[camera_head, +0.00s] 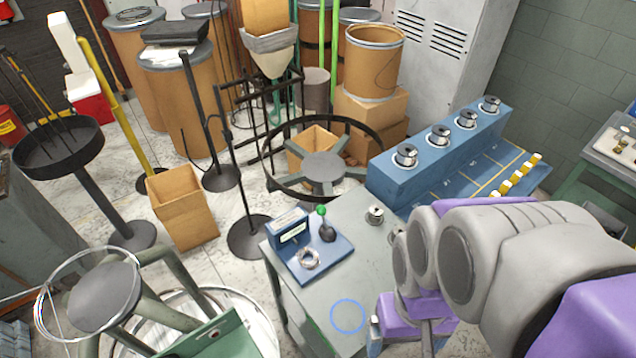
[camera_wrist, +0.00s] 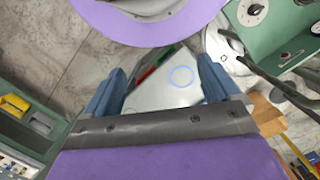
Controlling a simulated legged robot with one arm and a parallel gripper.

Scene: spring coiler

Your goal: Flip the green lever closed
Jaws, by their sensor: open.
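The green lever knob (camera_head: 321,210) sits at the top of a dark upright lever on a small blue device (camera_head: 330,257) on the grey-green table (camera_head: 365,270) in the head view. A rounded dark part is at its foot. The lever cannot be made out in the wrist view. My gripper (camera_wrist: 160,88) shows two blue-grey fingers spread apart in the wrist view, with nothing between them but the surface beyond. In the head view my arm reaches in from the right, and its end is low, right of the device and apart from the lever.
A wire coil (camera_head: 309,258) lies on the device's plate, and a small spool (camera_head: 375,214) stands behind it. A blue rack (camera_head: 437,150) with several spools is at the back right. A blue ring marking (camera_head: 347,316) shows on the table's bare front.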

